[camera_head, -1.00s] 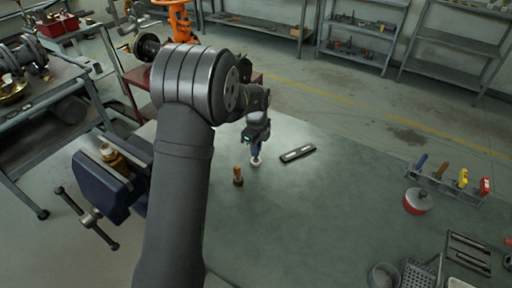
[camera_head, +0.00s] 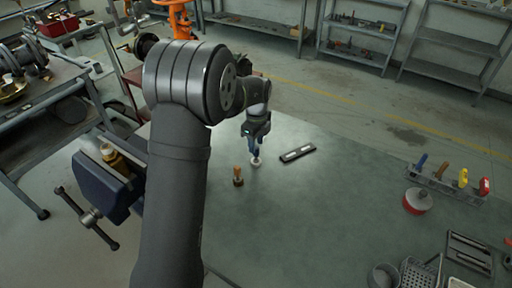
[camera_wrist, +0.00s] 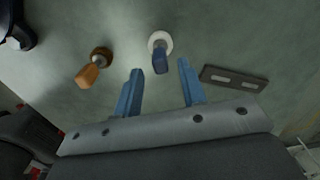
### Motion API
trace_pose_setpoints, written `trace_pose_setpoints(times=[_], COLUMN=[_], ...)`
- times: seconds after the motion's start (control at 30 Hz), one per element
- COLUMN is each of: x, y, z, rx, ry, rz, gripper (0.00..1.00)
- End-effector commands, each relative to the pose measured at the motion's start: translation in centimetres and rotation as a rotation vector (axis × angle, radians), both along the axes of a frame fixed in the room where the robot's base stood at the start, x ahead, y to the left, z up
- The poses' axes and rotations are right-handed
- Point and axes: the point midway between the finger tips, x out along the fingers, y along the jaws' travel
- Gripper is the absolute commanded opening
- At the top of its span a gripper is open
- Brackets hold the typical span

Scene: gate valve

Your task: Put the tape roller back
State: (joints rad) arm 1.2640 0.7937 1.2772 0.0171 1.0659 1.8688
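My gripper (camera_wrist: 159,66) is open, with its two blue fingers apart in the wrist view. A small tool with a white round base and a dark blue handle (camera_wrist: 160,64) stands just beyond and between the fingertips. It may be the tape roller, but I cannot be sure. In the head view, my gripper (camera_head: 256,150) points down over the white base (camera_head: 256,162), and the fingers hide most of the handle. I cannot tell whether the fingers touch it. A rack (camera_head: 447,185) at the right holds several coloured handles.
A wooden-handled tool (camera_head: 238,175) stands close left of my gripper. A slotted metal plate (camera_head: 298,153) lies close right. A blue vise (camera_head: 108,180) is at the left. A red round can (camera_head: 417,201) stands by the rack.

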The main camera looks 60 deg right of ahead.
Motion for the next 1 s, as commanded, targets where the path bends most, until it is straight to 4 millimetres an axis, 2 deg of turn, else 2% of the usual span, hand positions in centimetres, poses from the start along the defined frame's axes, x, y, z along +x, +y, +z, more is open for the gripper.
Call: trace_pose_setpoints(times=[0.03, 0.2, 0.4, 0.63, 1.0], x=[0.0, -0.1, -0.1, -0.2, -0.1], y=[-0.1, -0.1, -0.1, 0.0, 0.0], z=[1.3, 5.0, 8.2, 9.3, 8.8], rx=[-0.004, -0.005, -0.003, -0.001, 0.001], ry=[-0.001, -0.001, 0.000, 0.001, 0.001], rz=[0.000, 0.000, 0.000, -0.001, -0.001], gripper=[0.38, 0.38, 0.38, 0.38, 0.38])
